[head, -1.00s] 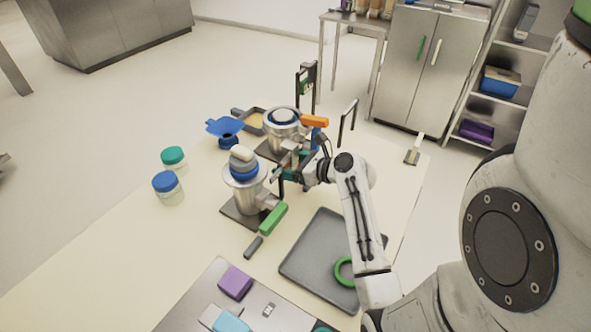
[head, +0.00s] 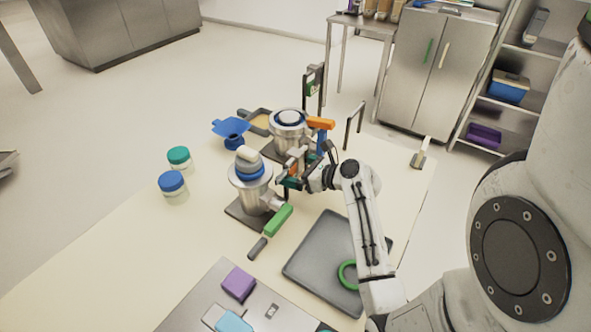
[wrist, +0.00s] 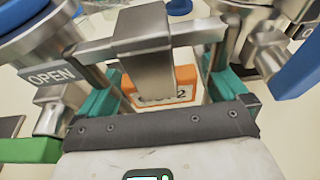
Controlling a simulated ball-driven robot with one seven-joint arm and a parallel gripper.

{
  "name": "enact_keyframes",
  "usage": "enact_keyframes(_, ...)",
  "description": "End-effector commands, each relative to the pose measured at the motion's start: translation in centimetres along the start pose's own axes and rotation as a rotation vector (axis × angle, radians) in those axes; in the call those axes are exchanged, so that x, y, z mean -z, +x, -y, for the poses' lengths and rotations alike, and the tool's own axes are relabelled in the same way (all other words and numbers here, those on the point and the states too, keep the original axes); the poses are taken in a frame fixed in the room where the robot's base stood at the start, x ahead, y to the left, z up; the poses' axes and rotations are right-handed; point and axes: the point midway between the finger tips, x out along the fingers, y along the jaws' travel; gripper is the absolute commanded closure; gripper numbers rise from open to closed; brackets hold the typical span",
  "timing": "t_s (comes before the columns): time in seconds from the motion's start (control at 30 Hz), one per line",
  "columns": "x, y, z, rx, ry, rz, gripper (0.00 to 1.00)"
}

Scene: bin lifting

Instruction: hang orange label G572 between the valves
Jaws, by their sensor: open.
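My gripper (head: 291,181) is between the two steel valve vessels on the table, mostly hidden by its own wrist in the head view. In the wrist view its teal fingers (wrist: 158,95) are apart, one on each side of the orange label (wrist: 184,78). The label has a white face with dark print ending in 2; the rest is covered by a metal bar (wrist: 148,45) in front of it. I cannot tell whether the label hangs from the bar.
A grey tray (head: 318,262) with a green ring (head: 347,274) lies to the right. Two lidded jars (head: 172,184) stand at the left. A purple block (head: 239,283) is in front. An OPEN plate (wrist: 52,77) is close to the left finger.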

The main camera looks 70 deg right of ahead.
Motion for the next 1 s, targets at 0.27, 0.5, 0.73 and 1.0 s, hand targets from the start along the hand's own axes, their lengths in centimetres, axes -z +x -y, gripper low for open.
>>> enact_keyframes(0.27,0.1,-1.3,0.0,0.001,0.001,0.0,0.0)
enact_keyframes(0.5,0.1,-5.8,0.0,0.003,0.0,0.0,0.0)
enact_keyframes(0.73,0.1,-9.5,0.0,0.001,0.001,0.0,0.0)
enact_keyframes(1.0,0.0,-10.8,0.0,0.0,0.0,0.001,0.0)
